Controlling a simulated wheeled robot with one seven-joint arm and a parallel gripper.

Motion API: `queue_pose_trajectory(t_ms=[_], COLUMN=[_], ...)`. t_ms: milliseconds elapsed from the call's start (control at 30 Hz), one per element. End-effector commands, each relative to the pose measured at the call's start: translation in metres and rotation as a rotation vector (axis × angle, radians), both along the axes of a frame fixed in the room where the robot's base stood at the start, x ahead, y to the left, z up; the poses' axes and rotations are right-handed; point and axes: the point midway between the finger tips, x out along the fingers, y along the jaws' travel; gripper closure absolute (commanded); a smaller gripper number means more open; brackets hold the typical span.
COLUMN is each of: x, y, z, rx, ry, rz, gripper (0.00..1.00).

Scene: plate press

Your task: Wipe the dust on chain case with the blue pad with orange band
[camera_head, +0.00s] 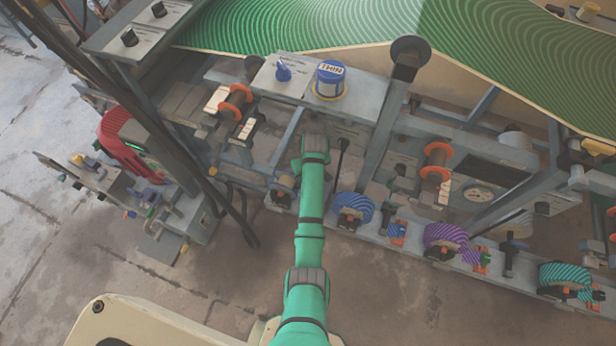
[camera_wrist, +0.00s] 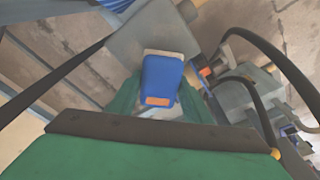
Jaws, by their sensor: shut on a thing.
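The blue pad with an orange band (camera_wrist: 162,78) is in the middle of the wrist view, with a pale strip along its far edge. My gripper (camera_wrist: 160,106) is shut on it, with green finger parts on both sides of the pad. A grey, flat-faced casing (camera_wrist: 135,38) lies just beyond the pad and may be the chain case. I cannot tell whether the pad touches it, and I cannot make out dust. In the head view my green arm reaches up to the machine frame, and its own links hide the gripper and pad.
Dark hoses (camera_wrist: 262,62) curve close by on the right in the wrist view. Bare floor shows at the left.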

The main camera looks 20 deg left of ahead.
Motion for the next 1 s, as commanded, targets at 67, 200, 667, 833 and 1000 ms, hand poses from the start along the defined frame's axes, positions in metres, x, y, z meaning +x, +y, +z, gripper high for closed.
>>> queue_pose_trajectory(t_ms=[67, 200, 667, 833, 1000], x=[0.0, 0.0, -0.001, -0.001, -0.001], y=[-0.001, -0.008, -0.041, -0.046, -0.057], z=[0.0, 0.0, -0.003, -0.003, -0.002], rx=[0.0, -0.001, 0.0, 0.0, -0.001], ry=[0.0, 0.0, 0.0, 0.0, -0.001], rz=[-0.001, -0.002, -0.003, -0.003, -0.003], gripper=[0.73, 0.73, 0.73, 0.73, 0.73])
